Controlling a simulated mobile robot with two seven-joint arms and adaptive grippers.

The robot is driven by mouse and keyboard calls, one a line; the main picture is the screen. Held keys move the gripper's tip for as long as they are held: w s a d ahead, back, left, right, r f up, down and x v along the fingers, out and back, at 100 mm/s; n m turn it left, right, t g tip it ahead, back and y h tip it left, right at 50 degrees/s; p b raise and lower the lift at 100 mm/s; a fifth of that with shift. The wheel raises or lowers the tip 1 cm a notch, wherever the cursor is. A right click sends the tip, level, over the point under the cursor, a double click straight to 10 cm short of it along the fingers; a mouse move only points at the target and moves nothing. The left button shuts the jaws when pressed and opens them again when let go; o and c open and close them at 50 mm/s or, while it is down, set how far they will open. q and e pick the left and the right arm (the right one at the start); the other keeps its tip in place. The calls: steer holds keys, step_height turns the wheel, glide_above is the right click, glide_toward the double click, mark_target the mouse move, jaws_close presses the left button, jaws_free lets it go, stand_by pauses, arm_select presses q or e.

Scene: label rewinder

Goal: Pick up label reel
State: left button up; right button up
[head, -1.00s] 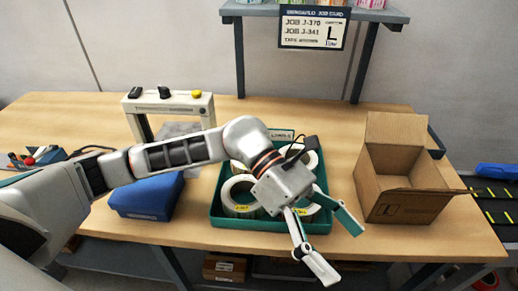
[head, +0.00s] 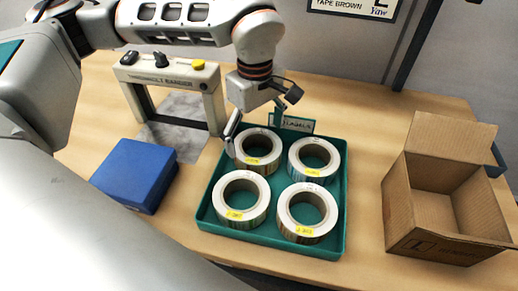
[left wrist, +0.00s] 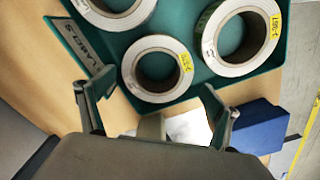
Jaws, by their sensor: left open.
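Several white label reels with yellow tags lie flat in a green tray (head: 208,205). They are the back-left reel (head: 244,164), back-right reel (head: 330,172), front-left reel (head: 232,213) and front-right reel (head: 290,226). My left gripper (head: 256,126) is open and empty at the tray's back edge, close to the back-left reel. In the left wrist view its fingertips (left wrist: 152,100) are spread wide, with one reel (left wrist: 133,84) just beyond and between them. I cannot tell whether a finger touches it. My right gripper is not seen.
A "LABELS" sign (head: 298,124) stands at the tray's back edge. A blue box (head: 135,175) lies left of the tray, and a grey machine frame (head: 165,75) stands behind it. An open cardboard box (head: 430,215) stands to the right. Bare table lies between tray and cardboard box.

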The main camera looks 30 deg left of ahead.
arm_select(q)
step_height(320, 180, down, 6)
steer(key=shift+w+d+r, duration=0.15)
steer(key=shift+r, duration=0.1)
steer(key=c, duration=1.1)
steer(key=shift+r, duration=0.1)
steer(key=shift+c, duration=0.2)
